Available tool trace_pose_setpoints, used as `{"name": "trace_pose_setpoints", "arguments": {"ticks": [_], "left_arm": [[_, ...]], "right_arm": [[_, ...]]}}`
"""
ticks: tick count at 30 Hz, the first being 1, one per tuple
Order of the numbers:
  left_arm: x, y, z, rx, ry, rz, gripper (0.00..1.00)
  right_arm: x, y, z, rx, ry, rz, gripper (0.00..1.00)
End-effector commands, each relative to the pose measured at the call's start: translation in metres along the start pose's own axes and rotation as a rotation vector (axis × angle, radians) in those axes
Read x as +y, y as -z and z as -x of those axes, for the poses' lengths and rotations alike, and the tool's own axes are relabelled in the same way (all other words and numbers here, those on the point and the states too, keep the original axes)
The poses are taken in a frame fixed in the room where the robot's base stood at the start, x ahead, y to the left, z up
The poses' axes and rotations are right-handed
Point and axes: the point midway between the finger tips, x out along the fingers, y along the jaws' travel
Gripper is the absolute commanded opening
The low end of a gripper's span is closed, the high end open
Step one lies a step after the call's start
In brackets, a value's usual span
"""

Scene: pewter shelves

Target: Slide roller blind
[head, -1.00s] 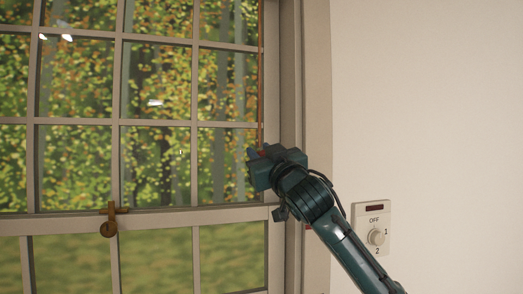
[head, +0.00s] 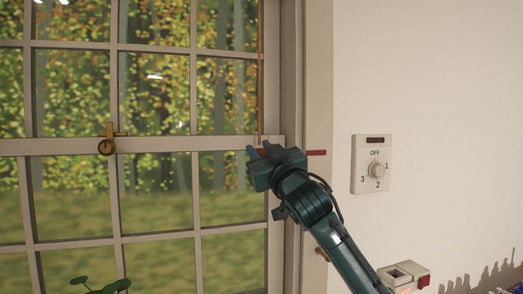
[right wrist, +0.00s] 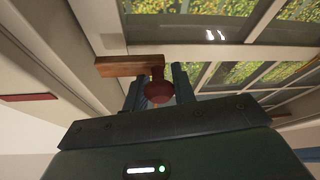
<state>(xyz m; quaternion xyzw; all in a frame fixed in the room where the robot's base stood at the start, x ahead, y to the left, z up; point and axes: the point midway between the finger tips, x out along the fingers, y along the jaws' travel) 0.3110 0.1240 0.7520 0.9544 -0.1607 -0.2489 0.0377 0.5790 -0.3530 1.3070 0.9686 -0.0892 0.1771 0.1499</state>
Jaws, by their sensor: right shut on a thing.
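A thin red-brown cord (head: 260,70) hangs down along the right side of the window in the head view. My right gripper (head: 259,155) is at its lower end, in front of the window frame. In the right wrist view a round dark-red knob (right wrist: 158,89) sits between the fingers of the right gripper (right wrist: 158,98), which is shut on it. A brown wooden-looking piece (right wrist: 128,66) runs left from the knob in that view. The roller blind's fabric does not show. My left gripper is not in view.
A red strip (head: 316,153) on the frame is at about the gripper's height. A dial switch (head: 377,170) is on the wall. A brass latch (head: 107,145) is on the window's crossbar. A grey box with a red part (head: 405,275) and a plant (head: 100,287) are below.

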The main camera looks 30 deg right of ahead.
Motion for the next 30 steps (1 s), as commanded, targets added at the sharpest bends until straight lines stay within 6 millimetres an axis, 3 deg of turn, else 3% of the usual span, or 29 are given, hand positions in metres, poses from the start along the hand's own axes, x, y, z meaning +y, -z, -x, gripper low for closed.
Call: {"name": "trace_pose_setpoints", "arguments": {"ticks": [5,6,13,23,30], "left_arm": [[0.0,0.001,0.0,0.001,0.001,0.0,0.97],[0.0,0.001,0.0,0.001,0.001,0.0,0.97],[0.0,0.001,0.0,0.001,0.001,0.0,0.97],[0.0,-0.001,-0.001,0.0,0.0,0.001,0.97],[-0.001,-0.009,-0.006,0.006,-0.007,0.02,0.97]], "right_arm": [[0.0,0.0,0.0,-0.001,0.0,0.001,0.0],[0.0,0.0,0.0,-0.001,0.0,0.0,0.29],[0.0,0.0,0.0,0.0,0.0,0.0,0.47],[0.0,-0.001,0.005,0.0,0.0,0.001,0.48],[-0.001,-0.003,0.047,0.0,0.002,0.001,0.48]]}}
